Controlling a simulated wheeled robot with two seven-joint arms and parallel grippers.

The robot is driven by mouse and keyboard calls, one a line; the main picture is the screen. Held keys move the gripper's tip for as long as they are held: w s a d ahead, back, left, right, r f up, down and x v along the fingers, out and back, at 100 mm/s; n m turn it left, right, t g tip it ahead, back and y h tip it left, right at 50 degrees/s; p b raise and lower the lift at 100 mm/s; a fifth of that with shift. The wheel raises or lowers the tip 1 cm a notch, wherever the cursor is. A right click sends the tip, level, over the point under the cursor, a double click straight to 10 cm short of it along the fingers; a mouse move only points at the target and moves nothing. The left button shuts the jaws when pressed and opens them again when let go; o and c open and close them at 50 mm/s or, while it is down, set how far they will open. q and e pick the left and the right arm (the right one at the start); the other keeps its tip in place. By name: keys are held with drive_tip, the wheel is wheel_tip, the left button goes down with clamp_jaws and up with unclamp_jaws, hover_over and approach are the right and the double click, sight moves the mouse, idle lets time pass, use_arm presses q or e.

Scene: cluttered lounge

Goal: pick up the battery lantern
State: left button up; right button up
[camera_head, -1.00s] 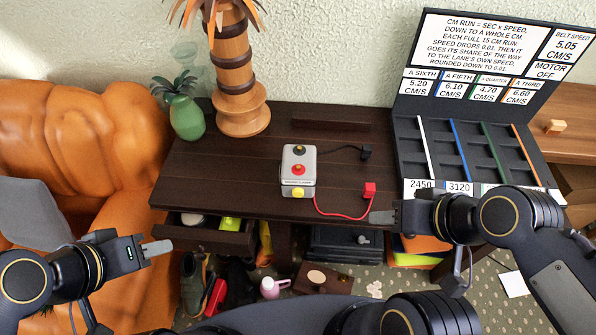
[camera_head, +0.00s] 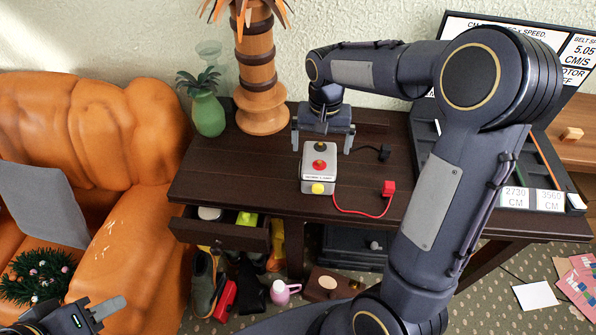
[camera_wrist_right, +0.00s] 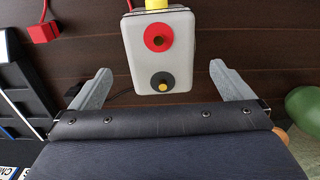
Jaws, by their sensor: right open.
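A light grey box (camera_head: 320,168) stands on the dark wooden table; it is the thing here that best fits the battery lantern. It has a red and a dark round fitting on top and a yellow knob at its front. My right gripper (camera_head: 322,143) is open just above and behind the box. In the right wrist view the box (camera_wrist_right: 160,48) lies between the two spread fingers, with a gap on each side. My left gripper (camera_head: 108,308) is low at the left, far from the box; its finger gap cannot be made out.
A red plug (camera_head: 388,188) on a red lead and a black plug (camera_head: 384,152) lie right of the box. A green vase (camera_head: 208,116) and wooden palm trunk (camera_head: 260,85) stand to the left. An open drawer (camera_head: 220,232) juts out below the table (camera_head: 250,190).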

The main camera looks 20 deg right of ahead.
sight(320, 156)
drive_tip(key=shift+w+a+f, duration=0.1)
drive_tip(key=shift+w+f, duration=0.05)
drive_tip(key=shift+f, duration=0.3)
wheel_tip(320, 156, down, 7)
drive_tip(key=shift+f, duration=0.1)
drive_tip(key=c, duration=1.3)
drive_tip(key=shift+r, duration=0.2)
